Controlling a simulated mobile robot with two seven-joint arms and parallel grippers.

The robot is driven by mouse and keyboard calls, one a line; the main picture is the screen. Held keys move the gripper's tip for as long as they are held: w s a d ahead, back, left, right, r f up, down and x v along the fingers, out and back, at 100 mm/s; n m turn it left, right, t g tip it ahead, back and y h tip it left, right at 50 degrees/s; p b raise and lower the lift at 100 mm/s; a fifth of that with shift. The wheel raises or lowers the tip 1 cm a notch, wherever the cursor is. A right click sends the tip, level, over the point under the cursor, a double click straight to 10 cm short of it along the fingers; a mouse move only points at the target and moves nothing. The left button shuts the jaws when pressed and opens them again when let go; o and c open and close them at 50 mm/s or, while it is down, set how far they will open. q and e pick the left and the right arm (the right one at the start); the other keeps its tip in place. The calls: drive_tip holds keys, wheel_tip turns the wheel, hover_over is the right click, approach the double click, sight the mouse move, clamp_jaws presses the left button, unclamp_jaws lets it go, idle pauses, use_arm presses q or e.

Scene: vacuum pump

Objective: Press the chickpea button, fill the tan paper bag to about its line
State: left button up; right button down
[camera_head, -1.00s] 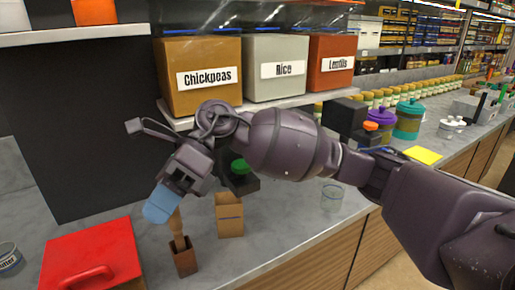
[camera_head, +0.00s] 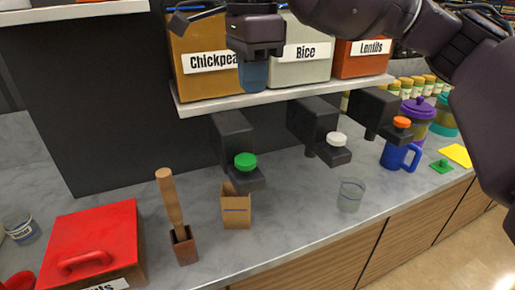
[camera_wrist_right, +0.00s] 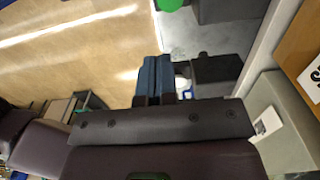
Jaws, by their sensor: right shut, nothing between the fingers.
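The chickpea bin (camera_head: 205,66) is tan with a "Chickpeas" label and sits on the shelf. Below it a black dispenser (camera_head: 234,135) carries a round green button (camera_head: 245,161). The blue fingers (camera_wrist_right: 153,78) also show together in the right wrist view. My left gripper is not in view.
The rice bin (camera_head: 302,52) and lentils bin (camera_head: 362,58) stand to the right on the shelf (camera_head: 285,93). A glass (camera_head: 350,195) and a blue mug (camera_head: 400,156) are right of the bag. A wooden stick in a brown holder (camera_head: 184,246) and a red-lidded box (camera_head: 95,240) are left.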

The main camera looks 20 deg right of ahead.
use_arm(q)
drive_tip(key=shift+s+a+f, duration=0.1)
use_arm(e)
drive_tip(key=p, duration=0.2)
approach(253, 164)
wheel_tip(253, 164, down, 8)
drive_tip(key=shift+r, duration=0.2)
use_arm(q)
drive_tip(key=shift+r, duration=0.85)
drive_tip(key=shift+b, duration=0.3)
